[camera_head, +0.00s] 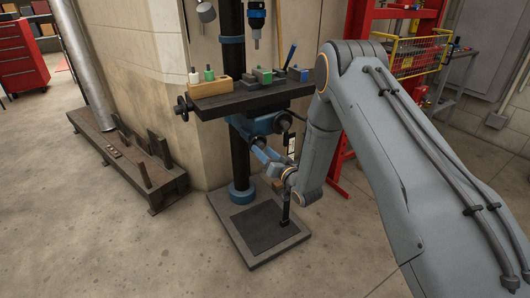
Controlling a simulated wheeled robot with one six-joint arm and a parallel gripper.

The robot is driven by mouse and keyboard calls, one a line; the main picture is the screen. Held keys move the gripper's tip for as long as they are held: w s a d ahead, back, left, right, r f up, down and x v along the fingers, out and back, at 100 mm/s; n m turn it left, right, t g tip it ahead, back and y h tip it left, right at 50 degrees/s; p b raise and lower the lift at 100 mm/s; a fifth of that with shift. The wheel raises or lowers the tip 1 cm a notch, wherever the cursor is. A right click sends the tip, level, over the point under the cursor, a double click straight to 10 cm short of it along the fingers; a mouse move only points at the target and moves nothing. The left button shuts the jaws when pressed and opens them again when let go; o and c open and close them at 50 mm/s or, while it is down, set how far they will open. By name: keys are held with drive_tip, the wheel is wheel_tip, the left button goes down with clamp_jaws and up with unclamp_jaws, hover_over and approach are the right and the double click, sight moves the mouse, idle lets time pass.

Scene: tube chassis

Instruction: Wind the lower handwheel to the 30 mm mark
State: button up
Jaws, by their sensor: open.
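A drill press stands in the middle, with a dark work table (245,99) on a dark column (236,165). A dark handwheel (183,107) with a small knob sits at the table's left end. A blue bracket (262,122) is under the table. A narrow pale strip (291,145), perhaps a scale, hangs below the table; its marks are too small to read. My gripper (272,165) is under the table, right of the column, and open. I cannot make out a lower handwheel for certain; my wrist and gripper cover part of that area. Contact cannot be told.
A wooden block with capped bottles (210,83) and small colored blocks stand on the table. The base plate (257,234) is on the floor. A dark bench (128,160) is at left, a red frame (360,105) and yellow basket (415,58) at right. Floor at front left is clear.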

drive_tip(key=v, duration=0.7)
drive_tip(key=shift+d, duration=0.2)
drive_tip(key=shift+b, duration=0.35)
drive_tip(key=w+a+n+b, duration=0.1)
drive_tip(key=w+n+b, duration=0.1)
drive_tip(key=b, duration=0.2)
drive_tip(key=w+a+n+b, duration=0.1)
drive_tip(key=w+n+b, duration=0.1)
drive_tip(key=b, duration=0.1)
drive_tip(key=w+a+r+n+b, duration=0.1)
drive_tip(key=a+n+b, duration=0.1)
drive_tip(key=b, duration=0.2)
drive_tip(key=shift+w+a+n+b, duration=0.1)
drive_tip(key=shift+w+n+b, duration=0.2)
drive_tip(key=shift+w+b, duration=0.1)
drive_tip(key=c, duration=1)
